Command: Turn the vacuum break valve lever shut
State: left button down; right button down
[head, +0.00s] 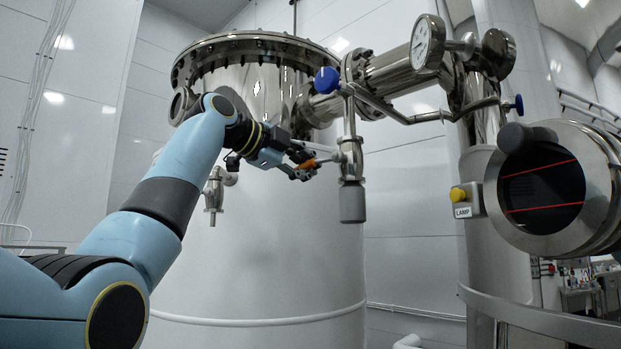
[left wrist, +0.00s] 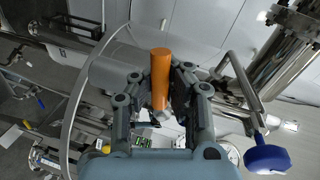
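The vacuum break valve's orange lever (head: 321,161) sticks out to the left of a steel valve on the vertical pipe in front of the tank. A grey cylinder (head: 352,203) hangs below that valve. My left gripper (head: 306,164) is at the lever, with one finger on each side of it. The valve body is mostly hidden behind the gripper in that view. My right gripper is not in view.
A blue-knobbed handle (head: 327,80) sits just above my left gripper; its knob is at lower right in the left wrist view (left wrist: 267,157). A gauge (head: 427,42) and sight glass (head: 545,188) stand to the right.

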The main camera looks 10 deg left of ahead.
pick_arm(q)
jog(key=shift+a+r+m+y, duration=0.1)
jog(key=shift+r+m+y, duration=0.3)
jog(key=shift+m, duration=0.5)
jog(key=shift+r, duration=0.15)
jog(key=c, duration=1.4)
grip_release()
jog(key=shift+s+a+r, duration=0.15)
jog(key=shift+s+a, duration=0.05)
jog(key=shift+s, duration=0.05)
jog(key=shift+c, duration=0.2)
jog(key=shift+o, duration=0.9)
jog(key=shift+w+d, duration=0.15)
jog(key=v, duration=1.2)
jog(key=shift+f, duration=0.3)
